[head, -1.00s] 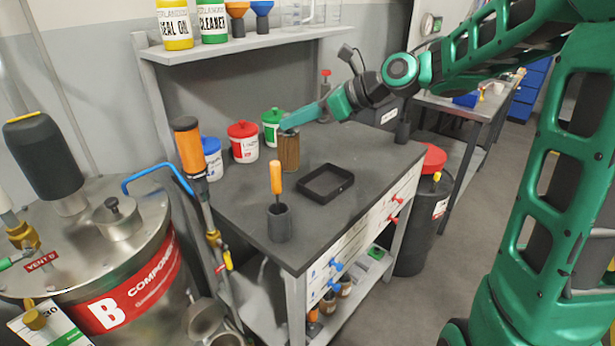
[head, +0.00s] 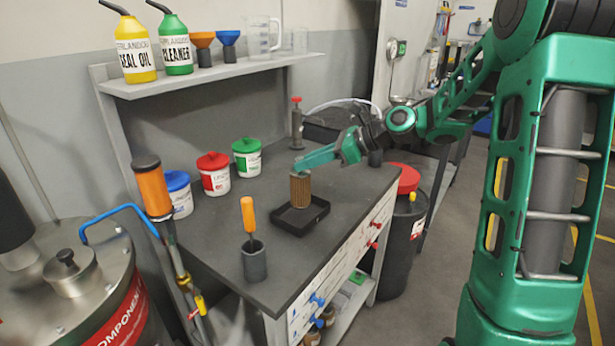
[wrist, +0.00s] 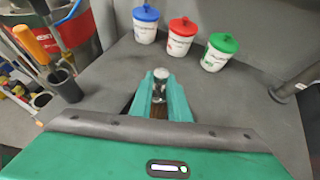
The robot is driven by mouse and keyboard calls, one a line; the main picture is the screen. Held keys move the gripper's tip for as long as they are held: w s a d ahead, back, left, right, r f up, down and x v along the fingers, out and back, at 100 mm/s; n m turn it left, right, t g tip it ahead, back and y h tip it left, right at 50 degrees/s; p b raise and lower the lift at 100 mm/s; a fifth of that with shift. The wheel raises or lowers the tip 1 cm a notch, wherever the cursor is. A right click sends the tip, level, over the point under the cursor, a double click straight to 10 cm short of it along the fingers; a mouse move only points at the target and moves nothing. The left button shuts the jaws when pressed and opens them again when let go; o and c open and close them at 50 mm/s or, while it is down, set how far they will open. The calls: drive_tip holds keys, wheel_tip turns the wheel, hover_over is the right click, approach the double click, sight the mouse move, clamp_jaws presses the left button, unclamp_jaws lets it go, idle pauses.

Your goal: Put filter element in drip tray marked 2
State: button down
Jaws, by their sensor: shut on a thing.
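The filter element (head: 300,190) is a brown pleated cylinder with a pale top. It stands upright over the black square drip tray (head: 287,222) on the dark bench. I cannot tell whether its base touches the tray floor. No number shows on the tray. My gripper (head: 302,168) is shut on the top of the filter element, reaching in from the right.
Lidded pots in blue (head: 178,193), red (head: 213,174) and green (head: 247,157) stand at the back of the bench. An orange-handled tool (head: 249,216) stands in a grey cup (head: 254,262) at the front left. A shelf (head: 200,75) with bottles hangs above.

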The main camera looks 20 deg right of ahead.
sight(307, 172)
drive_tip(key=shift+f, duration=2)
drive_tip(key=c, duration=1.7)
unclamp_jaws()
drive_tip(key=shift+o, duration=0.2)
drive_tip(key=v, duration=1.2)
drive_tip(key=s+d+f+n+g+h, duration=0.2)
drive_tip(key=s+n, duration=0.4)
drive_tip(key=s, duration=0.5)
drive_tip(key=s+d+f+n+g+h, duration=0.2)
drive_tip(key=s+n, duration=0.4)
drive_tip(key=s, duration=0.5)
drive_tip(key=s+d+f+n+g+h, duration=0.2)
drive_tip(key=s+d+f+n+h, duration=0.2)
drive_tip(key=s, duration=0.7)
drive_tip(key=shift+f+n+g+h, duration=0.4)
drive_tip(key=shift+f+n+h, duration=0.05)
drive_tip(key=shift+n+h, duration=0.6)
